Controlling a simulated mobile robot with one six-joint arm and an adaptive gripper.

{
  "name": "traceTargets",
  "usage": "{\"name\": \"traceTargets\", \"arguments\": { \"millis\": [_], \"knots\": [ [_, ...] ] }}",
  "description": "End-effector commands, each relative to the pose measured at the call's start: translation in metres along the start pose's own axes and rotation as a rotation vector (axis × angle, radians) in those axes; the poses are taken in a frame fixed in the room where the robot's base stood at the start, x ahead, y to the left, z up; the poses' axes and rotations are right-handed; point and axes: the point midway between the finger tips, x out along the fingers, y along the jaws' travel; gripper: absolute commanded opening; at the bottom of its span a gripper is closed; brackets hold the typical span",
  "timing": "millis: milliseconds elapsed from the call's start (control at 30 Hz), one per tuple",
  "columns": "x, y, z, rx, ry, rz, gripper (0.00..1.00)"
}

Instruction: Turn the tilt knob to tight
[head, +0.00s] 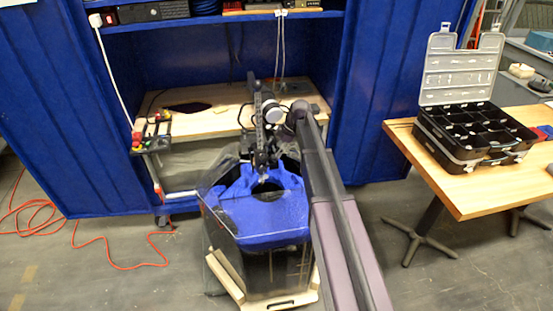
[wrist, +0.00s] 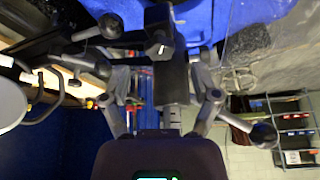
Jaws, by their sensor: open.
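My gripper (wrist: 161,78) is open in the wrist view, with one silver-jointed finger on each side of a dark upright post (wrist: 174,82). A dark clamp block (wrist: 160,32) with a bright bolt end is above the post. Dark ball-ended handles show at the upper left (wrist: 110,26); I cannot tell which control is the tilt knob. I cannot tell whether the fingers touch the post. In the head view the dark thruster mount (head: 259,116) stands over the blue-topped tank (head: 262,222), beside my arm, and small parts there are hard to separate.
A red-and-black clamp stand (head: 152,140) is at left. An open black organiser case (head: 470,140) stands on a table (head: 470,188) at right. An orange cable (head: 118,262) lies on the left floor.

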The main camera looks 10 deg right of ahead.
Motion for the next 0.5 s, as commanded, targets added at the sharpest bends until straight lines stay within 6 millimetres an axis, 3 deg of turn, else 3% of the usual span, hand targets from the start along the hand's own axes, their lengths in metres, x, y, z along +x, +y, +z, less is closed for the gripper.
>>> {"name": "traceTargets", "arguments": {
  "millis": [200, 500],
  "knots": [
    [0.02, 0.0, 0.002, 0.0, 0.0, 0.0, 0.78],
    [0.028, 0.0, 0.001, 0.0, 0.0, 0.001, 0.78]
  ]
}}
